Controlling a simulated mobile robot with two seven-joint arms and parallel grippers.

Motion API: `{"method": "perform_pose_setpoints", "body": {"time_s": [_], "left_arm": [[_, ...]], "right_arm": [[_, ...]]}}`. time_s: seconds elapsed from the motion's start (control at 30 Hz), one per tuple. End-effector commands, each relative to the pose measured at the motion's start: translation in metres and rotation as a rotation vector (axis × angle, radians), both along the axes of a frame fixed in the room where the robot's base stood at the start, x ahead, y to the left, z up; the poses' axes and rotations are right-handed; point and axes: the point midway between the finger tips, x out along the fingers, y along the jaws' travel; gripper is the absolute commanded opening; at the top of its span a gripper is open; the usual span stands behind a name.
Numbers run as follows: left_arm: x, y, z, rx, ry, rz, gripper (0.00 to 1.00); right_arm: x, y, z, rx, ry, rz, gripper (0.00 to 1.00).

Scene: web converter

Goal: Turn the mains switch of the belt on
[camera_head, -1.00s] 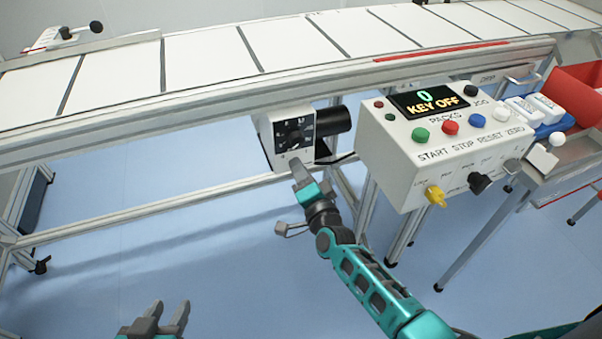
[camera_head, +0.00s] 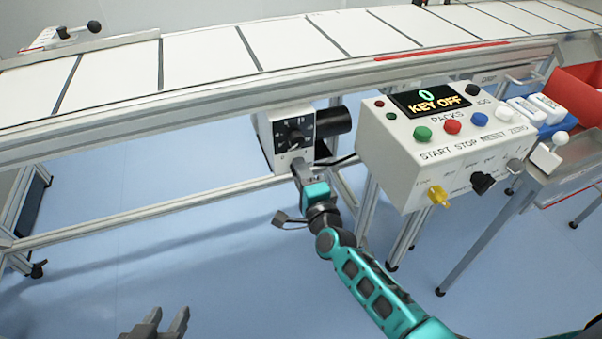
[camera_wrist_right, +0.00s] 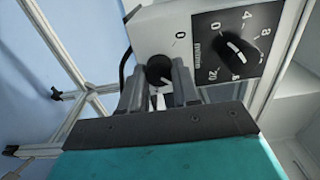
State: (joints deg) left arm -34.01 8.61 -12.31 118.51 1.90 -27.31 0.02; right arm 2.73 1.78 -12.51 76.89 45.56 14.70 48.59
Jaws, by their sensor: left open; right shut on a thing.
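The belt's grey-white control box (camera_head: 268,150) hangs under the conveyor. It has a black speed dial (camera_head: 294,135) with numbers. Below the dial, my right gripper (camera_head: 297,168) is at the box's lower front. In the right wrist view, a small round black switch knob (camera_wrist_right: 159,70) with a "0" mark beside it sits between the fingers of my right gripper (camera_wrist_right: 160,84). The gripper is shut on this knob, and the fingers hide part of it. My left gripper (camera_head: 168,322) is open and empty, low at the picture's bottom, away from the box.
The conveyor belt (camera_head: 205,57) runs above the box. A control panel (camera_head: 400,160) to the right shows "KEY OFF", with coloured buttons and a yellow key (camera_head: 438,195). A black motor (camera_head: 333,121) and frame posts stand close to the box. The blue floor (camera_head: 160,250) is clear at left.

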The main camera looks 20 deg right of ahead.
Motion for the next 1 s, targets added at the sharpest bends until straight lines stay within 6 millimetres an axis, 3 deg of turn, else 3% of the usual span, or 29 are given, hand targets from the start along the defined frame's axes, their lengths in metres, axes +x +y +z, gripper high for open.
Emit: {"method": "perform_pose_setpoints", "body": {"time_s": [0.27, 0.3, 0.53, 0.83, 1.0], "left_arm": [[0.000, 0.000, 0.000, 0.000, 0.000, 0.000, 0.43], [0.000, 0.000, 0.000, 0.000, 0.000, 0.000, 0.43], [0.000, 0.000, 0.000, 0.000, 0.000, 0.000, 0.43], [0.000, 0.000, 0.001, 0.001, 0.000, -0.001, 0.43], [0.000, 0.000, 0.007, 0.001, 0.000, -0.001, 0.43]], "right_arm": [[-0.001, 0.000, -0.001, 0.005, 0.002, 0.000, 0.00], [-0.001, 0.000, -0.001, 0.005, 0.002, 0.000, 0.34], [0.000, 0.000, 0.000, 0.002, 0.001, 0.000, 0.56], [-0.003, 0.000, 0.000, 0.001, 0.001, 0.000, 0.56], [-0.023, -0.001, 0.000, 0.001, 0.004, 0.000, 0.56]]}}
